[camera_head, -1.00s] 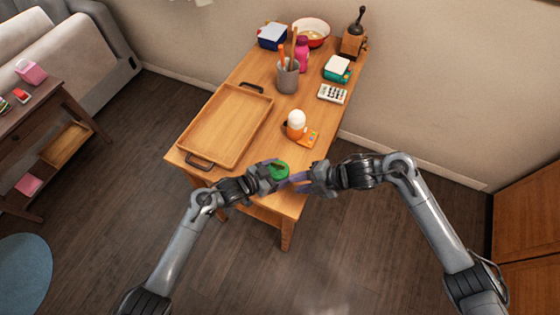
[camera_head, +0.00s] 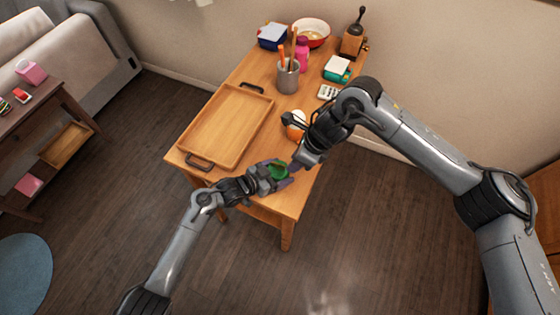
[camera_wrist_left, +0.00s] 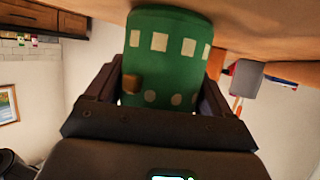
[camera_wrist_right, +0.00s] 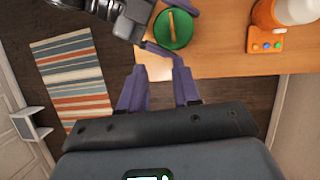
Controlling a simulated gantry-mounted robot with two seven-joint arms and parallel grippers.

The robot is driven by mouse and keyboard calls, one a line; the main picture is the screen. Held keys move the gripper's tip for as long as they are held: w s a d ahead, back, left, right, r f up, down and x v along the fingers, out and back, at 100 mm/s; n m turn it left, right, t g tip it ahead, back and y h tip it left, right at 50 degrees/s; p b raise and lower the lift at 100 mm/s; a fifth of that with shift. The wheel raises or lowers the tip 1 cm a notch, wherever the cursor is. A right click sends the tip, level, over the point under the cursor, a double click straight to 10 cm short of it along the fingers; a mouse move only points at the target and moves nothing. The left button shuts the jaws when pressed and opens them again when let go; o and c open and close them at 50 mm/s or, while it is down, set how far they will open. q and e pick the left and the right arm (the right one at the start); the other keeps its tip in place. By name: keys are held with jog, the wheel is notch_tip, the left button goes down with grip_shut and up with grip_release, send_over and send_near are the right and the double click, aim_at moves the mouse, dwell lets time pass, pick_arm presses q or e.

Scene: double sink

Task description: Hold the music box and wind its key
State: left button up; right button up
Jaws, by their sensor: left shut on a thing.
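The music box is a round green drum with pale squares (camera_wrist_left: 165,62) around its side. It also shows in the head view (camera_head: 279,172) over the table's near edge. My left gripper (camera_head: 284,176) is shut on it, with a finger on each side in the left wrist view. A light brown bar, seemingly the key (camera_wrist_right: 172,27), lies across the green round face in the right wrist view. My right gripper (camera_wrist_right: 160,70) is open and empty, with its fingertips apart from the music box. In the head view it is just right of and above the box, pointing down.
A wooden tray (camera_head: 186,150) lies on the table's left. An orange and white egg-shaped thing (camera_head: 291,118) stands close behind my right gripper, partly hidden. A pencil cup (camera_head: 287,78), bowl and grinder stand farther back. The floor in front of the table is clear.

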aim_at(278, 166)
jog(key=shift+t, duration=0.4)
jog(key=w+a+f, duration=0.1)
jog(key=f, duration=0.1)
jog(key=w+a+f, duration=0.1)
jog(key=a+f, duration=0.1)
jog(key=f, duration=0.1)
jog(key=w+a+f, duration=0.1)
jog(key=f, duration=0.1)
jog(key=shift+w+a+f, duration=0.2)
jog(key=shift+w+f, duration=0.1)
jog(key=shift+c, duration=0.5)
grip_shut()
